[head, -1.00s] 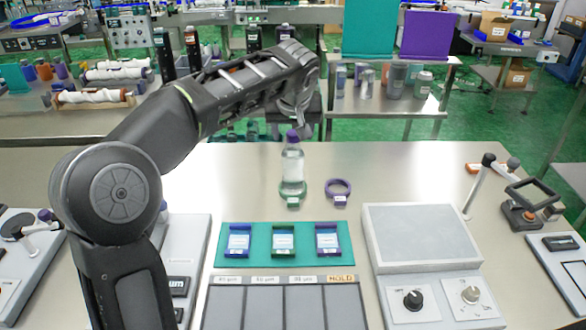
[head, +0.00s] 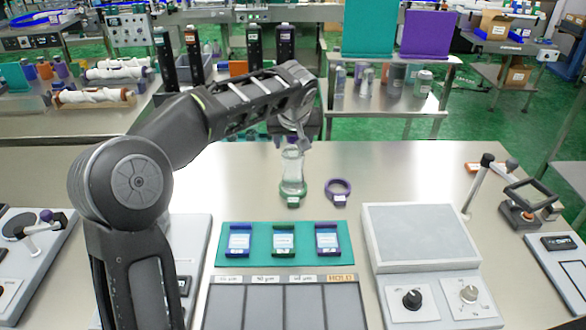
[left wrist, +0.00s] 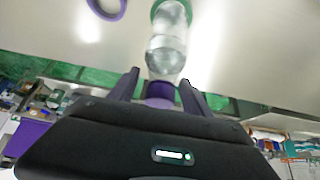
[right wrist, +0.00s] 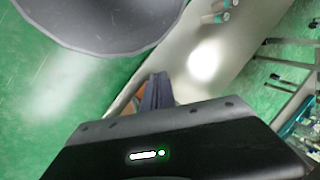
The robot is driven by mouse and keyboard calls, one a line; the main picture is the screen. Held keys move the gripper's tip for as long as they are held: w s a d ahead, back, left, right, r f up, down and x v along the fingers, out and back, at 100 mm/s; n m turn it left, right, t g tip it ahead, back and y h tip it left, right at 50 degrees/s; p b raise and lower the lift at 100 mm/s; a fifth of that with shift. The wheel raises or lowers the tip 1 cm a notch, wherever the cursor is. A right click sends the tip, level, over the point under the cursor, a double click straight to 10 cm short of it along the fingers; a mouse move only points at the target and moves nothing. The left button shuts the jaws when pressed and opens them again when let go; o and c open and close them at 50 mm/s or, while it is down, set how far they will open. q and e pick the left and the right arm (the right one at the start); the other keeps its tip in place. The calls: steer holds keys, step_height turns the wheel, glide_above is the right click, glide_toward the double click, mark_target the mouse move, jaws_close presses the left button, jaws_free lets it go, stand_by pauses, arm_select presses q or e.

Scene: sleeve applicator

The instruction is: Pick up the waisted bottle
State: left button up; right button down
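The waisted bottle (head: 292,168) is clear and stands upright in a green ring (head: 292,198) on the table. In the left wrist view the clear bottle (left wrist: 167,45) points its purple cap (left wrist: 160,92) at my left gripper (left wrist: 158,88). The left fingers are open, one on each side of the cap; I cannot tell whether they touch it. In the head view my left gripper (head: 297,140) is at the bottle's top and partly hides the cap. My right gripper (right wrist: 157,92) has its fingers together, with nothing seen between them; it is not in the head view.
A purple ring (head: 338,190) lies just right of the bottle. In front are a teal mat (head: 262,257) with small labelled trays and a grey sorting panel (head: 265,305). A grey device with dials (head: 421,240) stands right.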

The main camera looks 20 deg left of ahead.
arm_select(q)
steer(key=c, duration=1.2)
steer(key=shift+f, duration=0.1)
jaws_close()
steer(key=shift+f, duration=0.1)
